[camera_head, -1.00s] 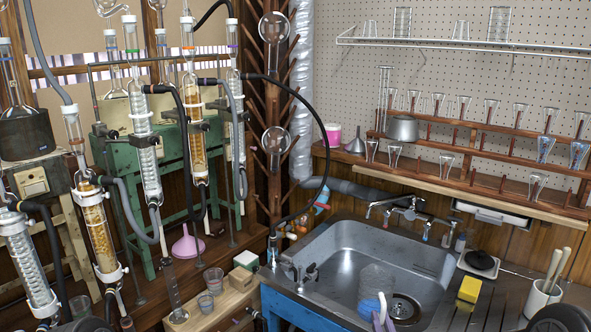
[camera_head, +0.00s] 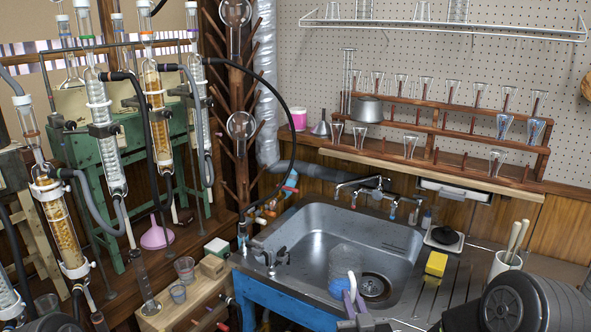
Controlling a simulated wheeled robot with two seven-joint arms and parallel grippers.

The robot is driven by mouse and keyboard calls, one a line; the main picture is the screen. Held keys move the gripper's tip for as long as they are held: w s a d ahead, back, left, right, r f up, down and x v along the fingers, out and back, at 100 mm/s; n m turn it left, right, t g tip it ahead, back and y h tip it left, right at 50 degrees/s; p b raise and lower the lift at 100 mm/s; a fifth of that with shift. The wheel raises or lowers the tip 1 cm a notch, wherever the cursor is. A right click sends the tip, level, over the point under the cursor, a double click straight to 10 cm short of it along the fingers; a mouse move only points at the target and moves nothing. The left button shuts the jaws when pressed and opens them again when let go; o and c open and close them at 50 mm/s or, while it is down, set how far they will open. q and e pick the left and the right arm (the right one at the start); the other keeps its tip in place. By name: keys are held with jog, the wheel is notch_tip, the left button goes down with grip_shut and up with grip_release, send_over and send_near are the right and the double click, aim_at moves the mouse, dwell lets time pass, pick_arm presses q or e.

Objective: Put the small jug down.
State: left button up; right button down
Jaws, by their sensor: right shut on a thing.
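The small jug (camera_head: 345,259) looks like a clear, see-through vessel with blue at its lower part. It is upright at the sink basin (camera_head: 310,245), left of the drain. My right gripper (camera_head: 352,291) is at the near side of the jug, with its pale purple fingers shut on it. The fingers and the blue part overlap, so the exact grip is hard to see. I cannot tell whether the jug's bottom touches the basin. My left gripper is not in view.
A yellow sponge (camera_head: 436,264), a dark dish (camera_head: 444,237) and a white pot with sticks (camera_head: 505,262) stand right of the basin. Taps (camera_head: 377,187) rise behind it. Small beakers (camera_head: 184,268) stand on a wooden box at left. The ribbed drainboard has bare room.

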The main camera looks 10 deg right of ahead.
jog(key=shift+f, duration=0.1)
jog(key=shift+d+f+b, duration=0.15)
jog(key=shift+f+b, duration=0.05)
jog(key=shift+b, duration=0.1)
jog(key=w+d+m+g+h+b, duration=0.1)
jog(key=d+m+g+h+b, duration=0.2)
jog(key=d+b, duration=1.7)
jog(key=shift+d+f+m+g+h, duration=0.3)
jog(key=shift+d+m+h, duration=2)
jog(key=shift+d+h, duration=2.85)
jog(key=shift+d+r+y, duration=0.1)
jog(key=shift+d+y, duration=1)
jog(key=shift+y, duration=0.05)
